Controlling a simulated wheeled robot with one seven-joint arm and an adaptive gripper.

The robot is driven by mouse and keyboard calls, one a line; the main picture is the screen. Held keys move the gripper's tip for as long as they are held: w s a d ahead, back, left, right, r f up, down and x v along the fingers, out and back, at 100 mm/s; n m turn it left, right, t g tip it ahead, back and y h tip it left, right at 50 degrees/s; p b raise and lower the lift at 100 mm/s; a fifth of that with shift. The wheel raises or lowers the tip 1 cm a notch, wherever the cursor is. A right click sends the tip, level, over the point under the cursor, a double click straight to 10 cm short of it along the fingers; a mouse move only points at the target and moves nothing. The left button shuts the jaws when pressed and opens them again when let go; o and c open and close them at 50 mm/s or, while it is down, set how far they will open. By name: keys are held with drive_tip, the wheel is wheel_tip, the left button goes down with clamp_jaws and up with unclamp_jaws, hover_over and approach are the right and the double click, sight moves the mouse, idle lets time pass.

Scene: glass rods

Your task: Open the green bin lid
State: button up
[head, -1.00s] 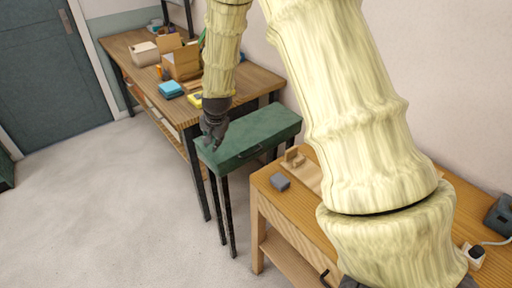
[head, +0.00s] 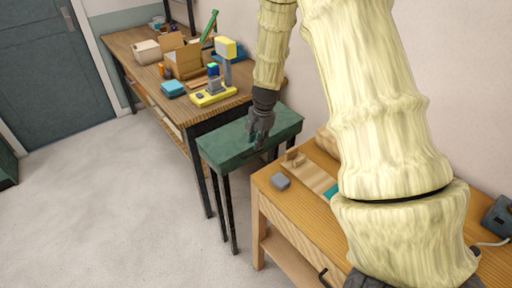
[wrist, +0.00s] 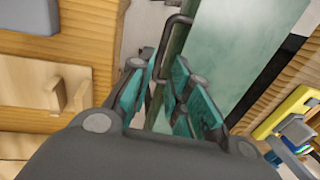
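The green bin (head: 225,148) is a box on dark legs with its lid shut, standing between two wooden tables. In the wrist view its pale green lid surface (wrist: 225,45) fills the upper middle. A dark bar handle (wrist: 164,42) sticks out from its front edge. My gripper (head: 257,145) is at the bin's front edge, pointing down. In the wrist view its teal-padded fingers (wrist: 160,85) are apart, with the lower part of the handle between them. I cannot tell whether either finger touches the handle.
The near wooden table (head: 283,213) holds a grey block (head: 280,182) and a wooden piece. The far table (head: 135,50) carries an open cardboard box (head: 184,64), a blue item and a yellow device (head: 214,93).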

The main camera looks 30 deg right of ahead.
sight(256, 152)
drive_tip(key=shift+w+a+f+p, duration=0.1)
drive_tip(key=shift+w+f+p, duration=0.1)
drive_tip(key=shift+f, duration=0.7)
drive_tip(key=shift+w+d+f+p, duration=0.1)
drive_tip(key=shift+w+f+p, duration=0.05)
drive_tip(key=shift+f, duration=0.8)
drive_tip(key=shift+w+a+f+p, duration=0.1)
drive_tip(key=shift+w+f+p, duration=0.1)
drive_tip(key=shift+f, duration=0.7)
clamp_jaws()
